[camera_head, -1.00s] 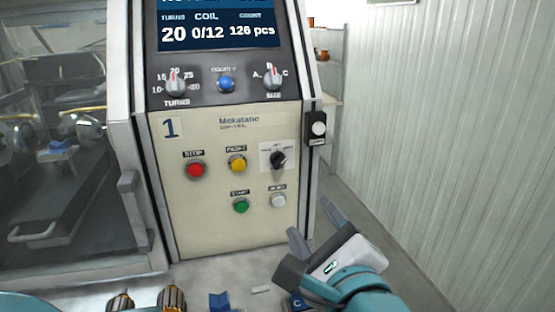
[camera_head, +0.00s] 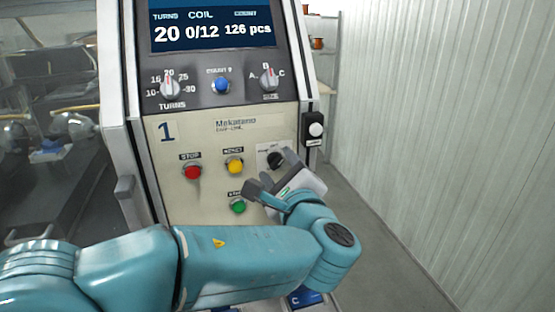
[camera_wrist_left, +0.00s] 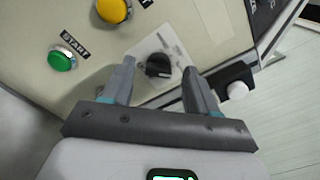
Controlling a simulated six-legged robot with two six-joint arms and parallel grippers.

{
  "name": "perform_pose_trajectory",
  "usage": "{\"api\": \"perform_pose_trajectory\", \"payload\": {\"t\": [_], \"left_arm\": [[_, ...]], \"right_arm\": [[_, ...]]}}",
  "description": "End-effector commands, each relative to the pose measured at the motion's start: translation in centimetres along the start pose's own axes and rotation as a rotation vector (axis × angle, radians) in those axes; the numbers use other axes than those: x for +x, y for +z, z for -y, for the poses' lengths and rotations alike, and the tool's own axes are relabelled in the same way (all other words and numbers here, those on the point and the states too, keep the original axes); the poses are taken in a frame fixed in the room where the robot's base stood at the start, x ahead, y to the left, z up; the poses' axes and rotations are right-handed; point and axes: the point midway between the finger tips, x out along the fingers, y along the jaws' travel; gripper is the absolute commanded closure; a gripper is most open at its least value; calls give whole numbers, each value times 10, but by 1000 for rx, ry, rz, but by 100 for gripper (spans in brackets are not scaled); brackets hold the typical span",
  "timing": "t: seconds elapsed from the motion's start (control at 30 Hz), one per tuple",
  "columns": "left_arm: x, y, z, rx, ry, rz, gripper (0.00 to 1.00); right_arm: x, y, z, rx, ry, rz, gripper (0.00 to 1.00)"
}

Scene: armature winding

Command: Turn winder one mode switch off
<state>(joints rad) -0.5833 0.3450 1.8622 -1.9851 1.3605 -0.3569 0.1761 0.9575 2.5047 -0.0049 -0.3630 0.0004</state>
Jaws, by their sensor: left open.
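Winder one is the beige panel (camera_head: 204,131) marked with a 1. Its mode switch (camera_head: 276,158) is a black rotary knob on a white plate at the panel's right, partly covered by my gripper in the head view. My left gripper (camera_head: 268,171) is open in front of the switch. In the left wrist view the knob (camera_wrist_left: 158,66) shows between and beyond the two open fingertips of my left gripper (camera_wrist_left: 160,75), with nothing between the fingers. I cannot tell how far the tips are from the panel. My right gripper is not in view.
Near the switch are a red stop button (camera_head: 193,172), a yellow button (camera_head: 235,166) and a green start button (camera_head: 238,206). A black box with a white button (camera_head: 316,130) is on the panel's right edge. Free floor lies right, before the ribbed wall (camera_head: 440,130).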

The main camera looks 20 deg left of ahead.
Motion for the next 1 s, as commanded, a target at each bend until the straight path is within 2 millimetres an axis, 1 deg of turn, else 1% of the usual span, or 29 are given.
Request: {"api": "perform_pose_trajectory", "payload": {"t": [0.03, 0.13, 0.43, 0.47, 0.5, 0.57, 0.6, 0.83, 1.0], "left_arm": [[6, 1, 0, 1, 2, 0, 41], [13, 0, 0, 1, 1, 1, 41], [16, 0, 0, 0, 0, -1, 41], [16, 0, 0, 0, 0, -1, 51], [16, 0, 0, 0, 0, -1, 64], [16, 0, 0, 0, 0, -1, 83], [16, 0, 0, 0, 0, 0, 96], [16, -1, -2, -11, 0, 0, 97], [16, -4, -4, -65, 1, -1, 97]], "right_arm": [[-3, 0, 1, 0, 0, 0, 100], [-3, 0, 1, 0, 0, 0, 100], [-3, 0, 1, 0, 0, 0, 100], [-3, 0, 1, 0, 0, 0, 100], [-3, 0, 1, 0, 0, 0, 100], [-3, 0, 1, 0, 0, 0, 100], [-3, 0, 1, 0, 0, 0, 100], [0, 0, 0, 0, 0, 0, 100], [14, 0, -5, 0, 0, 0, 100]]}}
